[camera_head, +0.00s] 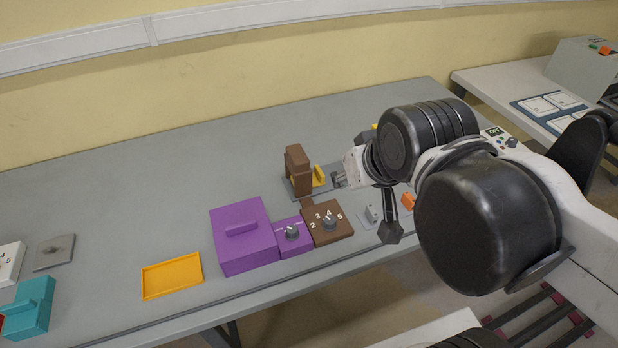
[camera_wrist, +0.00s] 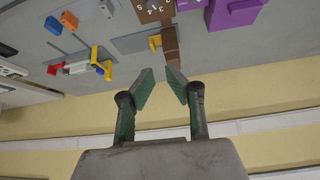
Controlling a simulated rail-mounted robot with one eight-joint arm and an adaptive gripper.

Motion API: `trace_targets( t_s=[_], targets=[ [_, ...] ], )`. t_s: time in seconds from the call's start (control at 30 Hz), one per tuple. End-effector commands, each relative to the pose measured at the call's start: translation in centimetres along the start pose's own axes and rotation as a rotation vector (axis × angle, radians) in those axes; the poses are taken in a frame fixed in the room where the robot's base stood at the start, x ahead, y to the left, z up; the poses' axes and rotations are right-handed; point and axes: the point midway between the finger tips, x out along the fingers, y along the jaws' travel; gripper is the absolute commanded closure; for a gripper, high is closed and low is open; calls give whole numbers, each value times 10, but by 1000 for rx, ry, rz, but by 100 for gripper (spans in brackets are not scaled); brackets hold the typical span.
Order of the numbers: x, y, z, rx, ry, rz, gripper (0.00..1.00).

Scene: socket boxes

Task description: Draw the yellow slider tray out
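A tall brown block (camera_head: 298,172) stands upright on a grey plate near the middle of the table, with a small yellow part (camera_head: 318,176) at its right side. The brown block (camera_wrist: 171,45) and the yellow part (camera_wrist: 155,42) also show in the wrist view, ahead of the fingertips. A flat yellow tray with a raised rim (camera_head: 172,276) lies on the table at the front left. I cannot tell which yellow piece is the slider tray. My gripper (camera_wrist: 160,76) is open with a narrow gap and nothing between its fingers. In the head view it is just right of the yellow part.
A purple box (camera_head: 240,250), a purple knob box (camera_head: 291,238) and a brown numbered dial box (camera_head: 338,232) stand in front. A teal block (camera_head: 30,310) is far left. A grey switch (camera_head: 371,214) and an orange piece (camera_head: 407,201) lie near my arm. The back left is clear.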

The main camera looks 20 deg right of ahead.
Motion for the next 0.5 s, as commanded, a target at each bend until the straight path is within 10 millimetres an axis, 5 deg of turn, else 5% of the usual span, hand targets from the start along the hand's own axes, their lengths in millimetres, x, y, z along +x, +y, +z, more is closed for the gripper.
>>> trace_targets(
  t_s=[0.33, 0.5],
  targets=[
    [22, 5, -41, 277, -113, 23, 39],
    [43, 8, -66, 461, -187, 55, 36]
  ],
)
